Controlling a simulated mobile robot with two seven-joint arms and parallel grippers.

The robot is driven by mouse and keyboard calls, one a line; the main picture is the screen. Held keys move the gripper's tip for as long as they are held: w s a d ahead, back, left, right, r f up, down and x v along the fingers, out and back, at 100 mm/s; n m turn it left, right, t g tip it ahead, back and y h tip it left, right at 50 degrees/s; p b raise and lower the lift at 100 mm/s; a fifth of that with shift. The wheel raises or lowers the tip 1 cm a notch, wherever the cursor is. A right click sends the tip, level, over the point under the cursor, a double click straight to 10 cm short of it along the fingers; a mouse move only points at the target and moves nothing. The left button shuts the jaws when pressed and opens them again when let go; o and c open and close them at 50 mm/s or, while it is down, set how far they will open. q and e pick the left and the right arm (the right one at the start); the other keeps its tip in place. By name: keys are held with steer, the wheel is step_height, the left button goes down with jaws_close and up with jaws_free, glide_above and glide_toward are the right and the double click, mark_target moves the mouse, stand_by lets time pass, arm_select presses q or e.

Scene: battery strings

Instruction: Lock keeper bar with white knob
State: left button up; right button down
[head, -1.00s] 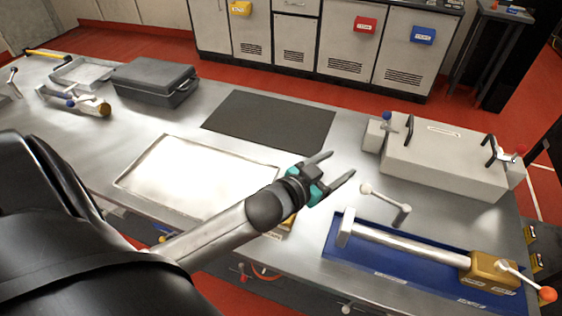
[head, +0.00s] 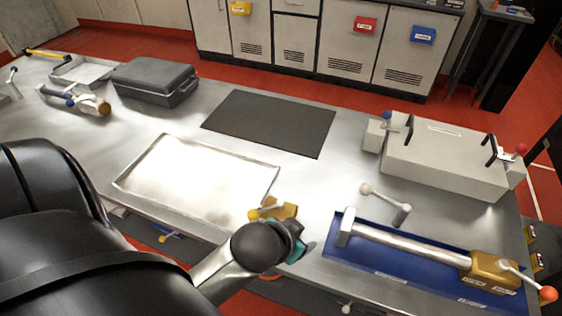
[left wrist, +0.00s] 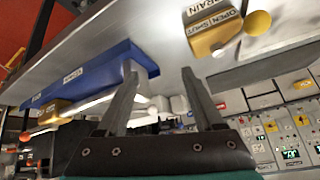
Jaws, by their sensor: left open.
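A small lever with a white knob (head: 366,188) lies on the bench just behind the blue tray (head: 385,269). Its grey arm (head: 385,198) runs right to a pivot post (head: 402,214). My left gripper (head: 302,248) is left of the blue tray, low over the bench's front edge, beside a yellow valve block (head: 280,210). In the left wrist view its two fingers (left wrist: 158,68) are apart with nothing clearly gripped. The blue tray (left wrist: 90,75) and yellow block (left wrist: 215,32) show there too. My right gripper is out of view.
A metal bar with a brass end block (head: 492,270) and orange knob (head: 547,294) lies in the blue tray. A grey box with black handles (head: 445,160) stands behind. A shallow metal tray (head: 195,178), dark mat (head: 270,124) and dark case (head: 153,80) occupy the left and middle.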

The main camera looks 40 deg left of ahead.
arm_select(q)
steer(key=s+d+f+g, duration=0.1)
steer(key=s+f+g, duration=0.1)
steer(key=s+f, duration=0.2)
steer(key=s+d+f+g+b, duration=0.1)
steer(key=s+f, duration=0.3)
steer(key=f, duration=0.5)
steer(key=shift+s+f+g, duration=0.25)
steer(key=shift+s+g, duration=0.1)
steer(key=shift+g, duration=0.35)
steer(key=shift+c, duration=0.2)
